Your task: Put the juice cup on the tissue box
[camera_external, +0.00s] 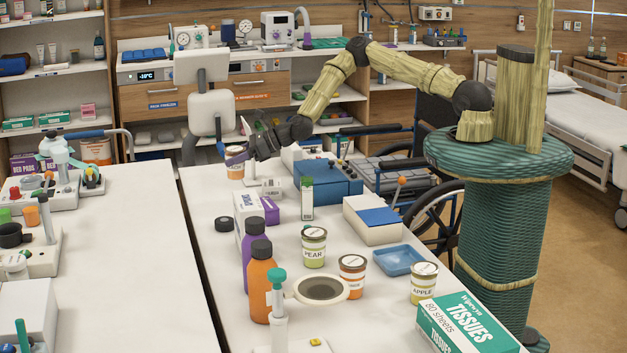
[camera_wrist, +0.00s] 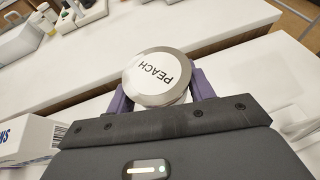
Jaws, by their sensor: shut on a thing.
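My gripper (camera_external: 238,157) is at the far end of the near table. Its purple fingers are shut on a cup with a white lid reading PEACH (camera_wrist: 158,78); the same cup shows small in the external view (camera_external: 235,171). I cannot tell whether the cup touches the table. The tissue box (camera_external: 466,325), green and white, lies at the near right corner of that table, far from my gripper. Other lidded cups stand apart: PEAR (camera_external: 313,252), APPLE (camera_external: 424,284) and an orange-labelled one (camera_external: 352,277).
A blue tray (camera_external: 399,260), a white round-rimmed dish (camera_external: 320,290), orange (camera_external: 261,290) and purple (camera_external: 252,245) bottles, a white-and-blue box (camera_external: 372,219) and a blue device (camera_external: 330,180) stand between my gripper and the tissue box. The left table (camera_external: 130,250) has clear room.

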